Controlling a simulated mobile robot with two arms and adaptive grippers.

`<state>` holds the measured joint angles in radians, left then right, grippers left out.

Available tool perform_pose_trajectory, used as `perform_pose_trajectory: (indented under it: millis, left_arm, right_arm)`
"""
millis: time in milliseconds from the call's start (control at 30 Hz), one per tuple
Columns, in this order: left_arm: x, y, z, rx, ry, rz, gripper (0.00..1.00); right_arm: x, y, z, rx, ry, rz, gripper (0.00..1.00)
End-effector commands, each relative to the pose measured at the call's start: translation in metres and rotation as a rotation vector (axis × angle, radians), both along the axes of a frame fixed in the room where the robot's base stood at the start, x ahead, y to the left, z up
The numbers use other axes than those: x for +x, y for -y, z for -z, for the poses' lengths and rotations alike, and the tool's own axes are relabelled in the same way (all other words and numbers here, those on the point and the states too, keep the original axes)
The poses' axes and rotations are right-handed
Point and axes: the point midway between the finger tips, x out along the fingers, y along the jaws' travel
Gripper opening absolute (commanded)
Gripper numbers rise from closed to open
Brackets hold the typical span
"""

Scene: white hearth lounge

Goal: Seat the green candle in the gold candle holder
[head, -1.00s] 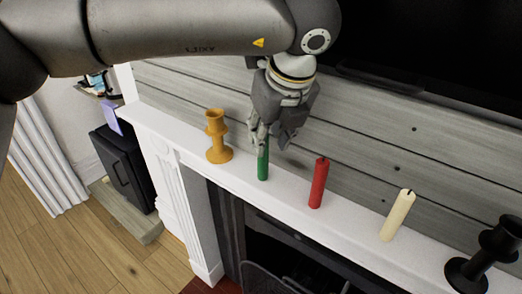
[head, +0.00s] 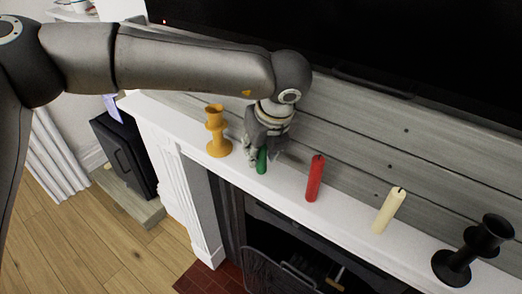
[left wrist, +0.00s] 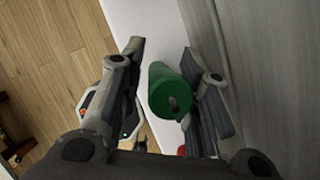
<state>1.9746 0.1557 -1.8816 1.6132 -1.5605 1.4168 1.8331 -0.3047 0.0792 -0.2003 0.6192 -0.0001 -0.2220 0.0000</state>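The green candle (head: 262,161) stands upright on the white mantel, its upper part hidden by my left gripper (head: 262,150). In the left wrist view the green candle (left wrist: 168,92) lies between the two fingers of my left gripper (left wrist: 160,85), close to the right finger, with a clear gap to the left finger. The left gripper is open around the candle. The gold candle holder (head: 217,133) stands empty on the mantel to the left of the green candle. My right gripper is not in view.
A red candle (head: 315,178) and a cream candle (head: 388,210) stand on the mantel (head: 348,212) to the right, with a black candle holder (head: 472,252) at the far right. A grey plank wall (head: 400,150) rises behind. Below is the fireplace opening.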

Motion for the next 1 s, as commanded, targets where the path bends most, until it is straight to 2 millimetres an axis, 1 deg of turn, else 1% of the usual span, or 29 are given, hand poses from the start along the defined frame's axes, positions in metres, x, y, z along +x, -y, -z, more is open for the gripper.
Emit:
perform_pose_trajectory:
  millis: [33,200,467,633,733,833,933,1000]
  left_arm:
    - [0.000,0.000,0.000,0.000,0.000,0.000,0.22]
    - [0.000,0.000,0.000,0.000,0.000,0.000,0.01]
    - [0.000,0.000,-0.001,0.000,0.000,0.000,0.00]
    - [0.001,0.000,-0.008,0.000,0.002,-0.001,0.00]
    - [0.001,0.001,-0.018,-0.001,0.004,-0.001,0.00]
    - [-0.002,-0.001,-0.034,-0.002,0.004,-0.001,0.00]
    - [-0.018,-0.008,-0.051,-0.002,0.006,0.002,0.00]
    - [-0.030,-0.014,-0.067,-0.003,0.008,0.000,0.00]
  right_arm:
    - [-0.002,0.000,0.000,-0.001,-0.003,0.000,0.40]
    - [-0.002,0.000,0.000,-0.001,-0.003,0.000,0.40]
    - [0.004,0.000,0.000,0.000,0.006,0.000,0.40]
    - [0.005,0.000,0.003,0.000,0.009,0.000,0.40]
    - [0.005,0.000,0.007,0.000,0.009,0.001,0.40]
    - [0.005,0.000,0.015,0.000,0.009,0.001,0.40]
    - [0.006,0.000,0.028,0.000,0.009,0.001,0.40]
    - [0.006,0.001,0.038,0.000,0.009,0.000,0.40]
